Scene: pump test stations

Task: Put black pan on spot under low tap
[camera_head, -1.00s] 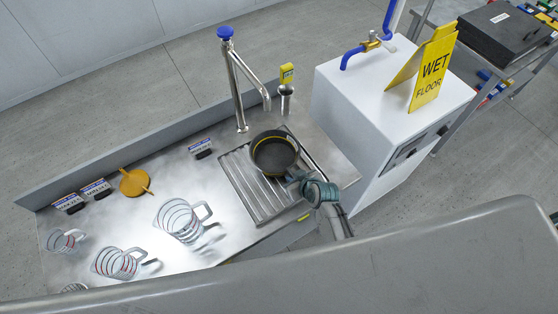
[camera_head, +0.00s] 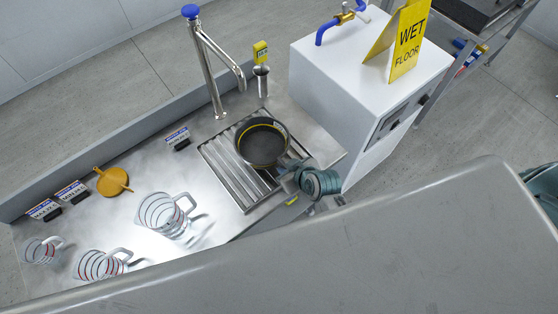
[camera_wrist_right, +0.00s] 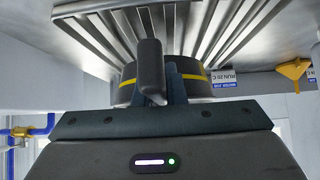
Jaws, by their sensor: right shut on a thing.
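The black pan (camera_head: 262,148), with a yellow stripe, is over the right part of the ribbed steel drain grid (camera_head: 228,165). My right gripper (camera_head: 290,172) is shut on its near side; the wrist view also shows the pan (camera_wrist_right: 205,84) between the fingers (camera_wrist_right: 155,72), close to the grid. I cannot tell if it touches the grid. A tall steel tap (camera_head: 208,75) with a blue knob stands behind and left of the pan. A blue tap (camera_head: 327,32) with a brass valve is on the white cabinet. My left gripper is not in view.
The white cabinet (camera_head: 345,85) bearing a yellow wet floor sign (camera_head: 408,40) stands right of the counter. A small yellow-topped fitting (camera_head: 261,55) is behind the pan. Measuring jugs (camera_head: 165,215) and an orange funnel (camera_head: 112,181) are at the left.

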